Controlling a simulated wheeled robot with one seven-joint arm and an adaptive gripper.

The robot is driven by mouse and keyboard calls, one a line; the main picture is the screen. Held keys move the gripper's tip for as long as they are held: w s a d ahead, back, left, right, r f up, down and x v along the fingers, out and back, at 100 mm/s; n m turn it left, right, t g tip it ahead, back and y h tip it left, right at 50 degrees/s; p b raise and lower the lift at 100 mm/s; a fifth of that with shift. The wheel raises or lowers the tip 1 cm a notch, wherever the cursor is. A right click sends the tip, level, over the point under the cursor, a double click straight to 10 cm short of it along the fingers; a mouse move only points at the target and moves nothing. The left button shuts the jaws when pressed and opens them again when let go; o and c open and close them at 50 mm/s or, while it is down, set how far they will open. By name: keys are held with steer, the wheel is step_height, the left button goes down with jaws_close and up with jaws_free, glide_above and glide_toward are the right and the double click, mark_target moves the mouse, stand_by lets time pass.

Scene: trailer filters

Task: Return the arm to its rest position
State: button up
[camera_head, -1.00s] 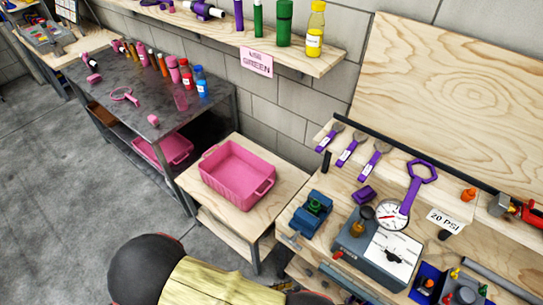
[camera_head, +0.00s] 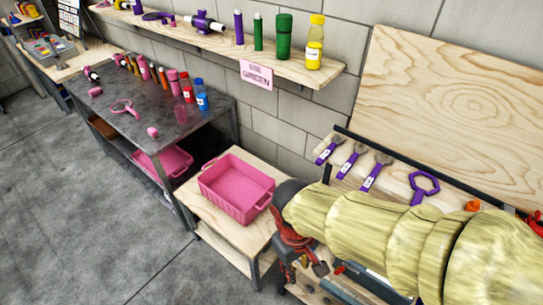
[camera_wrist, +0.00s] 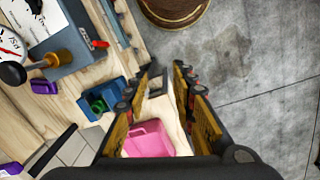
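My arm (camera_head: 390,235), in a yellow sleeve, reaches in from the right edge of the head view across the workbench. My gripper (camera_head: 302,270) hangs at the arm's end by the bench's left front edge, pointing down. In the wrist view its two fingers (camera_wrist: 165,72) stand apart with nothing between them. My arm hides most of the bench top in the head view, including the gauge.
A pink bin (camera_head: 237,187) stands on a low wooden table left of my gripper. The wrist view shows a blue vise (camera_wrist: 102,98) and a round brown stool (camera_wrist: 172,10). Grey floor (camera_head: 90,220) is open at left.

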steer(key=d+r+m+t+y+b, duration=0.1)
steer(key=d+r+m+t, duration=0.4)
steer(key=d+r, duration=0.7)
steer(key=shift+w+d+r+m+t, duration=0.4)
steer(key=shift+r+m, duration=0.4)
steer(key=shift+r, duration=0.1)
